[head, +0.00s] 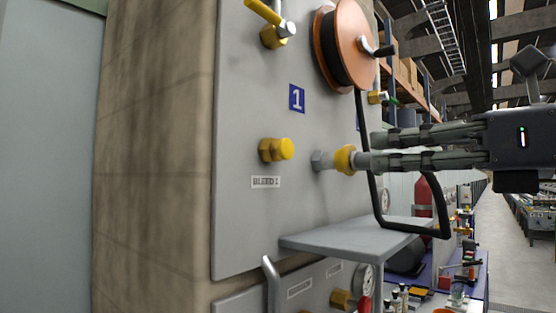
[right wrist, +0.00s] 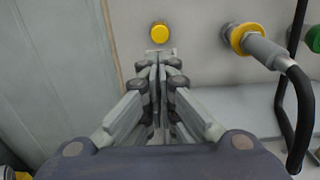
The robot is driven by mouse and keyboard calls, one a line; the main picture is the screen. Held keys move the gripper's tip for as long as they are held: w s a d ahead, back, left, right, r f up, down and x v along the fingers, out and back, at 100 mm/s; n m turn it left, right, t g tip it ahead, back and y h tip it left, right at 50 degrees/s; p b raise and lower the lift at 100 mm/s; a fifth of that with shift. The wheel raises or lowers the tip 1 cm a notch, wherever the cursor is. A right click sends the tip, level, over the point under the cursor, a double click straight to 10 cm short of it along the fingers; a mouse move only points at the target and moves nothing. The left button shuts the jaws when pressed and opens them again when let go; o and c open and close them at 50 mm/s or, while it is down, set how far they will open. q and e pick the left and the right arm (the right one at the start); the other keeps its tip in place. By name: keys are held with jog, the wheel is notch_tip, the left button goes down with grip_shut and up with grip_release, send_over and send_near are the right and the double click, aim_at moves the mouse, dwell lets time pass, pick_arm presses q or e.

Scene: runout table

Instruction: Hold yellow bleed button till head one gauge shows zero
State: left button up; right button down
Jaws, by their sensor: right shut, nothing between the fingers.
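The yellow bleed button (head: 284,149) sticks out from the grey panel, above a label reading "BLEED 1" (head: 266,182). It also shows in the right wrist view (right wrist: 160,33), just beyond my fingertips. My right gripper (head: 372,149) comes in from the right in the head view, shut and empty. Its fingers point at the panel, and a gap separates them from the button. In the wrist view the fingertips (right wrist: 158,66) line up below the button. A blue "1" plate (head: 297,98) is above. I cannot tell which gauge belongs to head one. My left gripper is not in view.
A hose fitting with a yellow collar (head: 345,160) sits right of the button, near my fingers; its black hose (right wrist: 301,100) hangs down. A grey shelf (head: 340,239) projects below. An orange reel (head: 345,45) and a yellow-handled valve (head: 272,37) are above. A gauge (head: 365,278) is low down.

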jog(key=d, duration=0.1)
jog(key=p, duration=0.6)
send_near(288, 157)
jog(key=x, duration=0.6)
jog(key=shift+r, duration=0.15)
jog(key=shift+w+a, duration=0.25)
jog(key=shift+a, duration=0.15)
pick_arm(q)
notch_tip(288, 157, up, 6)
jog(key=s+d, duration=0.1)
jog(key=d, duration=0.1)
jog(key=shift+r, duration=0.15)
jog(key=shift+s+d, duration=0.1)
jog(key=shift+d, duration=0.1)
